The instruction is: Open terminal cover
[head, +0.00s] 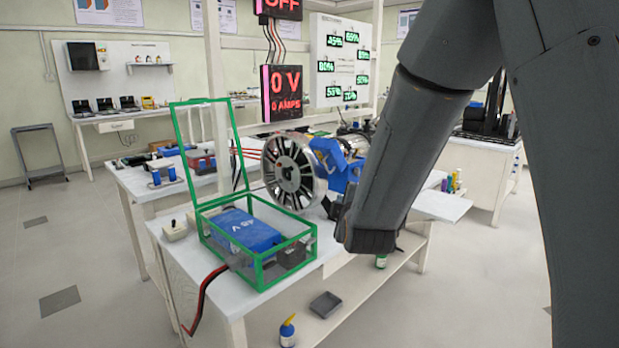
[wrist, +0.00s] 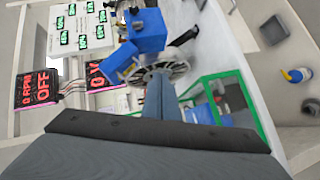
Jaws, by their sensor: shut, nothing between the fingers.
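A green-framed clear box (head: 262,272) sits on the white table, with a blue 48 V battery (head: 246,229) inside. Its green-framed lid (head: 188,146) stands raised, upright at the back left. No separate part labelled as a terminal cover can be made out. In the head view, my gripper (head: 333,208) is right of the box, apart from it, partly hidden by my arm. In the wrist view, my gripper (wrist: 160,72) is shut and empty, its fingers pointing towards the spoked wheel (wrist: 178,69). The green frame (wrist: 240,76) is to their right.
The spoked wheel (head: 290,172) and blue motor (head: 340,165) stand behind the box. Red displays (head: 284,92) read 0 V and OFF. A small white switch block (head: 175,230) is left of the box. A grey tray (head: 325,304) and blue bottle (head: 287,331) are on the lower shelf.

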